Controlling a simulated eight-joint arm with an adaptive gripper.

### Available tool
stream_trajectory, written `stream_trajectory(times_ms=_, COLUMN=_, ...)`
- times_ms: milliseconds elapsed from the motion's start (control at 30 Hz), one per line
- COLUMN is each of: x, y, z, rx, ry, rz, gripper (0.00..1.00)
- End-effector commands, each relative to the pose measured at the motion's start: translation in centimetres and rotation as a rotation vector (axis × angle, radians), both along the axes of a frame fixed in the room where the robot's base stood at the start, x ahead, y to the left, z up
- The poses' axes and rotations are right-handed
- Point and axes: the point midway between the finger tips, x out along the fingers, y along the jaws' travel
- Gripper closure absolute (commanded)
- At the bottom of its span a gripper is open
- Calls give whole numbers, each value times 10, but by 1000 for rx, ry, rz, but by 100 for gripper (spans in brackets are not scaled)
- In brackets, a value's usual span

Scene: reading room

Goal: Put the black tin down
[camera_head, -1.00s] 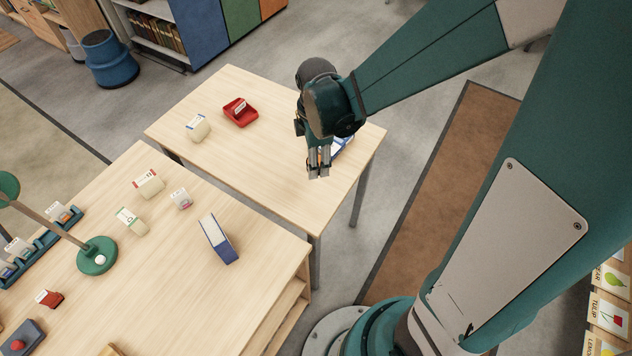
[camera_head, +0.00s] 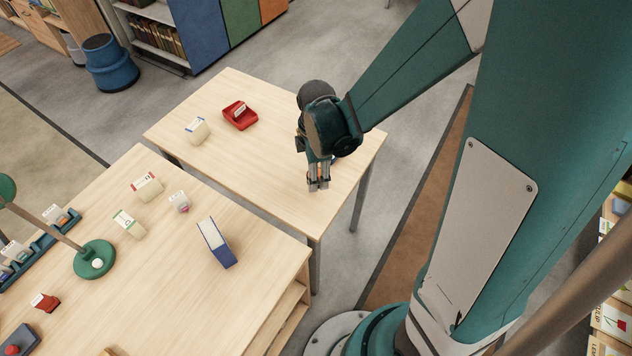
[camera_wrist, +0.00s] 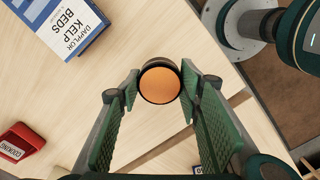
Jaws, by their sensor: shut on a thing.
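The black tin (camera_wrist: 160,82) is round with an orange face and shows in the wrist view between the two green fingers. My gripper (camera_wrist: 161,88) is shut on it. In the head view my gripper (camera_head: 319,187) points down over the right part of the far table (camera_head: 262,150). The tin cannot be made out there, and I cannot tell whether it touches the tabletop.
A red tray (camera_head: 240,115) and a white block (camera_head: 197,130) stand to the left. The near table holds a blue book (camera_head: 216,242) and a green lamp base (camera_head: 94,259). The far table's middle is clear.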

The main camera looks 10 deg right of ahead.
Motion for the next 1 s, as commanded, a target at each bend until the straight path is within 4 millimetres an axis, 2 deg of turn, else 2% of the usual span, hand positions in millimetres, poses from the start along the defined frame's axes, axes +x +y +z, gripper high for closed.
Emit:
stream_trajectory(times_ms=433, x=0, y=0, z=-37, rx=0, ry=0, rz=0, gripper=78)
stream_trajectory(times_ms=1000, x=0, y=0, z=-44, rx=0, ry=0, rz=0, gripper=78)
